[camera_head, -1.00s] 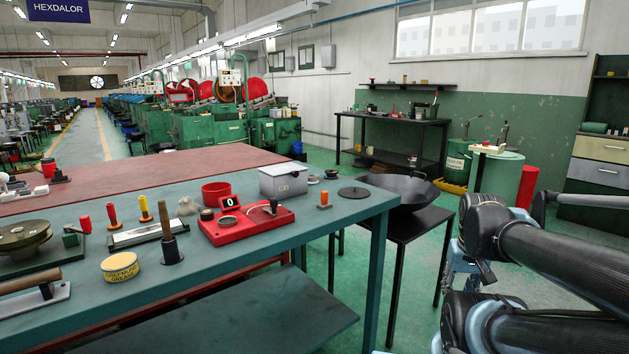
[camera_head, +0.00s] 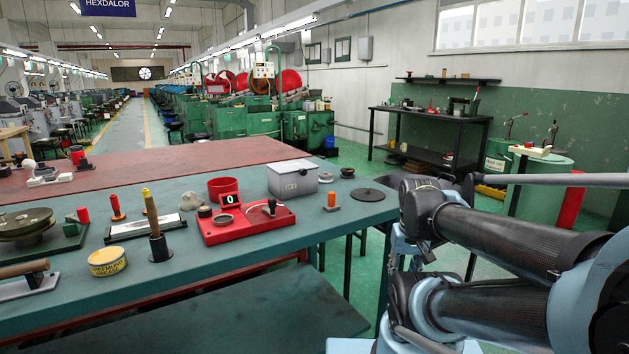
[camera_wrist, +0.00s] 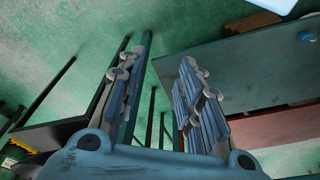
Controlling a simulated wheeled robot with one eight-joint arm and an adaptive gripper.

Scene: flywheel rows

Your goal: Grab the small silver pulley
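A large dark brass-coloured wheel (camera_head: 25,222) lies on the left of the green workbench (camera_head: 215,263) in the head view. A small dark ring-like part (camera_head: 347,172) lies beside the grey box, too small to identify. My gripper (camera_wrist: 166,55) shows in the wrist view with its two fingers wide apart and nothing between them. It points past the bench edge over the green floor. In the head view only my arm shows, at the right; the gripper is out of that picture.
On the bench are a red gauge base (camera_head: 247,223), a grey box (camera_head: 293,178), a red cup (camera_head: 227,187), a yellow tin (camera_head: 107,262), an upright wooden-handled tool (camera_head: 156,230) and a flat dark disc (camera_head: 367,195). A dark table (camera_head: 430,140) stands against the back wall.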

